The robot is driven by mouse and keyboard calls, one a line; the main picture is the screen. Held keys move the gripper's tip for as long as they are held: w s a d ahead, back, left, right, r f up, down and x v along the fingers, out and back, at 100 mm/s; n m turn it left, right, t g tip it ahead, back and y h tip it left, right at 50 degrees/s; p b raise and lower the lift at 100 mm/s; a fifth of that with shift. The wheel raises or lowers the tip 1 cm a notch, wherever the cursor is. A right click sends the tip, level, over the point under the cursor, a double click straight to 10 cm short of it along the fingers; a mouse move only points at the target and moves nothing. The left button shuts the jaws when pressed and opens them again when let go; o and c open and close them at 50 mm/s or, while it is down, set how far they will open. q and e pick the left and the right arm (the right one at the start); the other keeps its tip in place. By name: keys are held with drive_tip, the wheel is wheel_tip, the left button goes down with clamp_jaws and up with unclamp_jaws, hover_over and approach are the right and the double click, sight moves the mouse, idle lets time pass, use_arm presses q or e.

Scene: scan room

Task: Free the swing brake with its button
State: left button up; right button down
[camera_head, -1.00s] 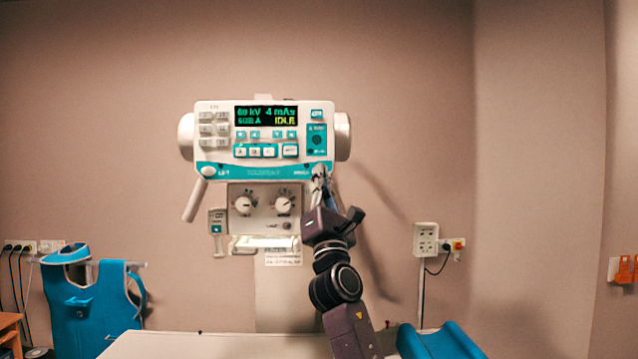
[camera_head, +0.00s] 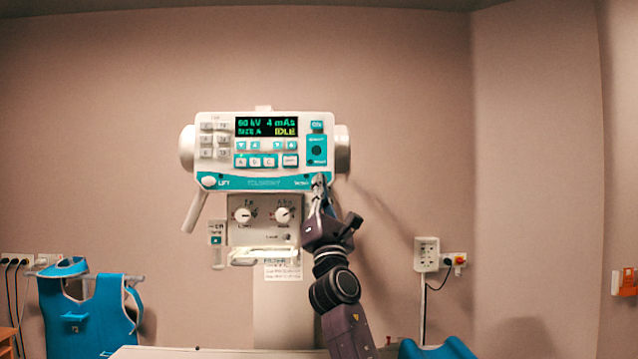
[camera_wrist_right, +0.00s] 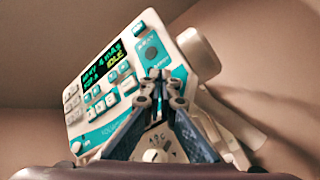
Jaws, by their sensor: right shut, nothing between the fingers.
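The white and teal control head (camera_head: 265,215) of the scan unit stands against the back wall, and its display (camera_head: 266,127) reads 60 kV, 4 mAs and IDLE. A teal strip (camera_head: 262,183) runs along the panel's lower edge. A white button (camera_head: 209,182) marked LIFT sits at its left end. A small label, too blurred to read, sits near the right end. My right gripper (camera_head: 318,180) is shut and empty, with its tips at that right end. In the right wrist view the fingertips (camera_wrist_right: 160,76) cover that spot; any button there is hidden, and contact cannot be told. My left gripper is out of view.
Two dials (camera_head: 243,215) sit below the strip, and grey handles hang at the sides. A blue apron (camera_head: 90,315) hangs at the left. A wall socket box (camera_head: 427,254) is at the right. A pale table top (camera_head: 215,353) and a blue cushion (camera_head: 437,349) are in front.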

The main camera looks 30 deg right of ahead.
idle(0.8)
drive_tip(key=shift+w+d+b, duration=0.2)
drive_tip(key=shift+w+b, duration=0.15)
drive_tip(key=shift+b, duration=0.15)
drive_tip(key=shift+w+d+b, duration=0.25)
drive_tip(key=shift+w+b, duration=0.05)
drive_tip(key=shift+b, duration=0.3)
idle(0.5)
idle(0.4)
drive_tip(key=shift+s+a+r+p, duration=0.15)
drive_tip(key=shift+s+a+p, duration=0.1)
drive_tip(key=shift+p, duration=0.35)
drive_tip(key=shift+s+a+p, duration=0.15)
drive_tip(key=shift+s+p, duration=0.25)
drive_tip(key=shift+s, duration=0.05)
